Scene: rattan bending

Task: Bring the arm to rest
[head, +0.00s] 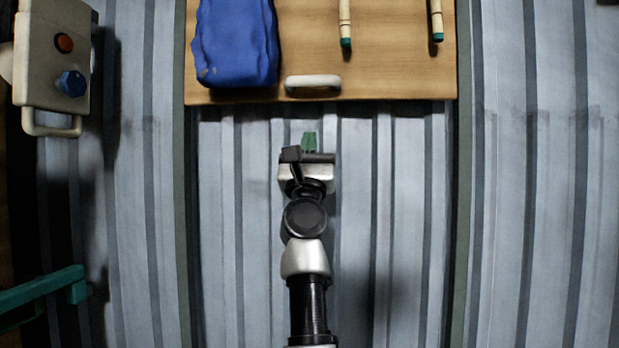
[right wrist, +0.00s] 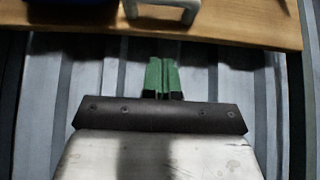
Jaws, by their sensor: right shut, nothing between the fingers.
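My right gripper (head: 309,141) is at the end of my arm, which reaches up from the bottom of the head view. Its green fingers are closed together with nothing between them; they also show in the right wrist view (right wrist: 162,78). The fingertips are short of the near edge of the wooden board and touch nothing that I can see. My left gripper is not in view.
A wooden board (head: 370,75) at the top holds a blue bag (head: 236,42), a white handle (head: 313,82) and two pale sticks with green tips (head: 345,25). A beige box (head: 52,90) with knobs and a green bar (head: 40,290) are on the left. The ribbed floor at right is clear.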

